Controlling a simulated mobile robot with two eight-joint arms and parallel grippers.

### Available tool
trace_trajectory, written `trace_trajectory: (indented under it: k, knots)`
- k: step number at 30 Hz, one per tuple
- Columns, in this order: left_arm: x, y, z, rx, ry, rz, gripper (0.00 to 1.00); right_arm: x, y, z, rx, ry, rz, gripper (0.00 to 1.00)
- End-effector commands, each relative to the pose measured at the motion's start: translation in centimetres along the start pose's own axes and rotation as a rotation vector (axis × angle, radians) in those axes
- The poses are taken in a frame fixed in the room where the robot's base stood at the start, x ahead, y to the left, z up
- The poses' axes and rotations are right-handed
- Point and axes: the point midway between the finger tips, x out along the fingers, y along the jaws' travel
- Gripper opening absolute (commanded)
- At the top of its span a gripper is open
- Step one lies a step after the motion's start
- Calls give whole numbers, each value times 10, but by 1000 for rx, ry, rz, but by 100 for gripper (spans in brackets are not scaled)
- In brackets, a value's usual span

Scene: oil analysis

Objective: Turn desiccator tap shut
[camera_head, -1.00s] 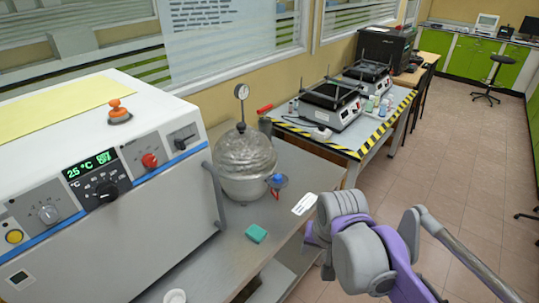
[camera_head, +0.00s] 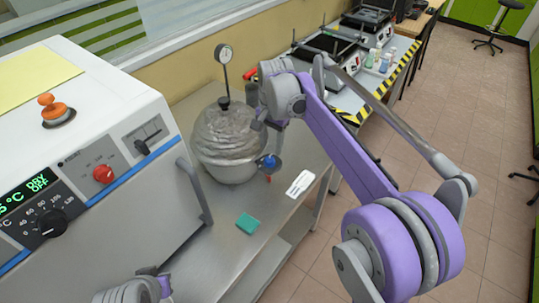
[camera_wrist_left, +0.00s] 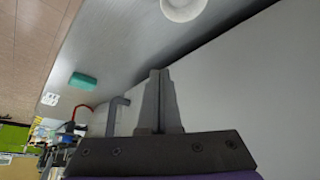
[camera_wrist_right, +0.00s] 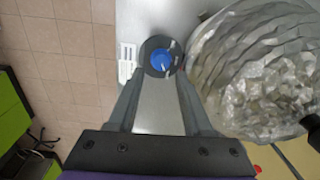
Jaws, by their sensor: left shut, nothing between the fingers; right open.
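The desiccator (camera_head: 225,150) is a round, ridged, silvery vessel on the grey bench, with a dial gauge on top. Its tap has a blue knob (camera_head: 267,162) on the vessel's front right side. In the right wrist view the blue knob (camera_wrist_right: 162,62) sits on a dark round disc with the desiccator (camera_wrist_right: 265,75) to its right. My right gripper (camera_wrist_right: 158,78) is open and empty, and the knob shows between its fingertips; I cannot tell whether they touch it. In the head view the gripper (camera_head: 268,126) is just above the tap. My left gripper (camera_wrist_left: 160,75) is shut and empty.
A white oven (camera_head: 90,120) stands to the left, its grey handle (camera_head: 195,193) close to the desiccator. A green block (camera_head: 247,223) and a white label card (camera_head: 300,184) lie on the bench. A second table with hotplates (camera_head: 330,55) stands behind.

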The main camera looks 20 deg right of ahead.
Motion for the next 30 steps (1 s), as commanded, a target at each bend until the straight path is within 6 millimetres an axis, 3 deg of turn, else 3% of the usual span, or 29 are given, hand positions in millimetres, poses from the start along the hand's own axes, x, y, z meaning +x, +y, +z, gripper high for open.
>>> trace_trajectory:
  k: [3, 9, 21, 23, 30]
  knots:
    - [2, 0, 2, 0, -1, 0, 0, 24, 0, 0, 0, 0, 0, 50]
    - [3, 0, 3, 0, -2, 0, 0, 50, 0, 0, -1, 1, 0, 50]
    - [3, 0, 3, 0, -3, 0, 0, 59, 0, 0, -1, 1, -1, 50]
    - [3, 0, 3, 0, -3, 0, 0, 59, 0, 0, -1, 1, -1, 43]
    - [3, 0, 3, 0, -3, 0, 0, 59, 0, 0, -1, 1, -1, 0]
